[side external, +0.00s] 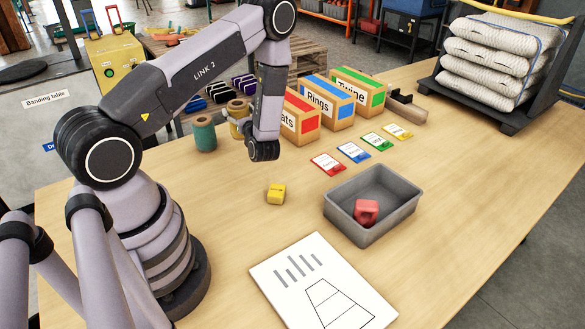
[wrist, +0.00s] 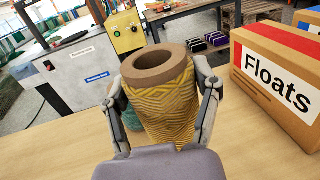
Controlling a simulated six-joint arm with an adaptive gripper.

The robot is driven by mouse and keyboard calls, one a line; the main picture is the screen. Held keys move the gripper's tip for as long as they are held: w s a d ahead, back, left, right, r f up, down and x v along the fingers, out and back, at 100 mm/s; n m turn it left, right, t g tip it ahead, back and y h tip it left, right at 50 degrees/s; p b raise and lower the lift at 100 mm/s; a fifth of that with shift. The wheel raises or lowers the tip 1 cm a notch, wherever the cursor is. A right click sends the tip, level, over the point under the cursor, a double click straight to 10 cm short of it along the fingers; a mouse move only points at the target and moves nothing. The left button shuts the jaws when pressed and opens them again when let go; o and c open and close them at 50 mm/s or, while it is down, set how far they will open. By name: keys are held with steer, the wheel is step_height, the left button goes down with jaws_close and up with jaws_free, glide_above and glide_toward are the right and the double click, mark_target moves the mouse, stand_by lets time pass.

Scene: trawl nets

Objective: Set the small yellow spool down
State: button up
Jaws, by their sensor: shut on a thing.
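The small yellow spool (wrist: 163,105), wound with patterned yellow twine on a brown core, stands roughly upright in the wrist view. My gripper (wrist: 164,82) has one finger on each side of it and is shut on it.
A green spool (side external: 204,134) stands close left of it. Boxes marked Rings (side external: 327,104) and Twine (side external: 358,91) and the Floats box (wrist: 280,75) are to the right. A yellow block (side external: 276,194) and a grey bin (side external: 345,225) holding a red piece are nearer. Bare tabletop lies left of the block.

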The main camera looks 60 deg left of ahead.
steer(key=shift+w+a+f, duration=0.4)
steer(key=shift+w+f, duration=0.15)
steer(key=shift+f, duration=0.85)
steer(key=shift+w+a+f, duration=0.45)
steer(key=shift+w+f, duration=0.1)
steer(key=shift+f, duration=0.9)
steer(key=shift+w+a+f, duration=0.4)
steer(key=shift+w+f, duration=0.15)
steer(key=shift+f, duration=0.85)
steer(key=shift+f, duration=0.1)
steer(key=o, duration=1.2)
steer(key=shift+o, duration=0.2)
